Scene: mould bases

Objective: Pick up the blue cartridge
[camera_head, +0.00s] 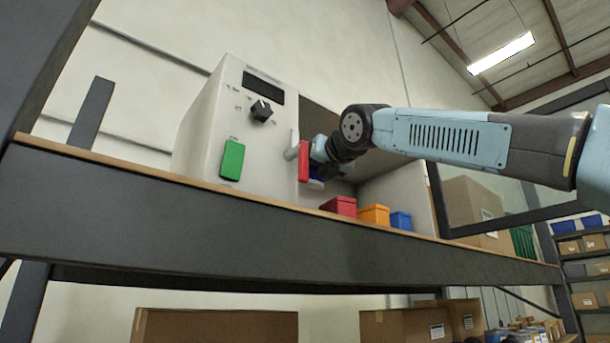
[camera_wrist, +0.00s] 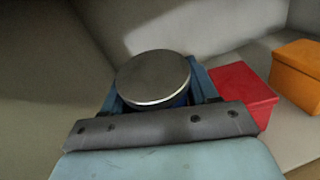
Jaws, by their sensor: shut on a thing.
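The blue cartridge (camera_wrist: 180,102) is held in my gripper (camera_wrist: 158,118). In the wrist view its round, flat metal end (camera_wrist: 153,78) faces the camera, and only a little blue shows below the rim. In the head view a small patch of blue on the cartridge (camera_head: 316,173) shows beside my gripper (camera_head: 320,158), at the open chamber of the white machine (camera_head: 205,130). My gripper is shut on the cartridge. Most of the cartridge's body is hidden by the gripper and wrist, so I cannot tell whether it touches the surface below.
A red box (camera_head: 339,205), an orange box (camera_head: 374,214) and a blue box (camera_head: 401,220) stand in a row at the chamber's front. A red part (camera_head: 303,161) is close left of my gripper. The machine has a green button (camera_head: 232,160) and a dial (camera_head: 261,110).

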